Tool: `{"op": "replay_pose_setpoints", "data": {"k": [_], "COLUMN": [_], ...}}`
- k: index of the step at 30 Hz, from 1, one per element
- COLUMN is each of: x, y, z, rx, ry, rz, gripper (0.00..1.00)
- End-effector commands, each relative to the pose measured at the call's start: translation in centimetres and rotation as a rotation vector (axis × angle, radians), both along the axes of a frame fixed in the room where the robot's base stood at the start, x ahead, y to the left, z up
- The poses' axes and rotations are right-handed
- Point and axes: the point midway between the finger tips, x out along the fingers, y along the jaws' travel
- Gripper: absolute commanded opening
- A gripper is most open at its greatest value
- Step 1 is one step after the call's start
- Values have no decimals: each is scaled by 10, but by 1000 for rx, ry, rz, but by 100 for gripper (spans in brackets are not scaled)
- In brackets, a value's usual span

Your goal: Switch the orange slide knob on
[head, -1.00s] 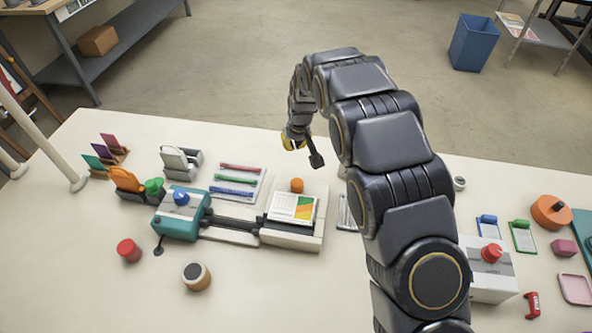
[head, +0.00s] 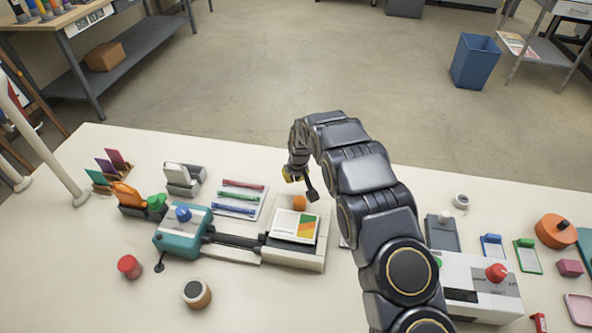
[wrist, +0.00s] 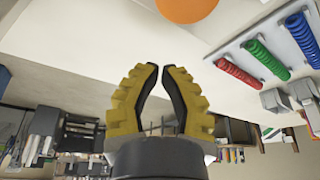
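The orange knob (head: 299,202) stands at the back edge of the laminator's pale right section (head: 284,256), behind a printed sheet. In the wrist view a large orange round shape (wrist: 187,8), apparently the knob, is cut off by the top edge. My gripper (head: 300,182) is just behind and above the knob in the head view, apparently apart from it. In the wrist view its yellow fingers (wrist: 161,68) lean inward, with tips almost meeting and nothing between them. The slot under the knob and any on/off marks are hidden or too small to read.
The teal laminator end (head: 181,235) has a blue knob. A white box (head: 468,290) with a red knob stands right of my arm. The table's front middle is clear.

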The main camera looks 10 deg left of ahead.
Motion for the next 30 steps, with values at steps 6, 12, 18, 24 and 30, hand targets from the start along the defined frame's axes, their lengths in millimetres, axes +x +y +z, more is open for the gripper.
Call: {"op": "replay_pose_setpoints", "data": {"k": [6,12,18,24,30], "x": [-10,-26,-34,-34,-37], "y": [-6,-13,-18,-18,-17], "z": [-5,-6,-6,-5,-5], "rx": [-1,-2,0,0,0], "ry": [3,4,1,0,1], "rz": [-2,-1,-1,0,0], "gripper": [0,0,0,0,0]}}
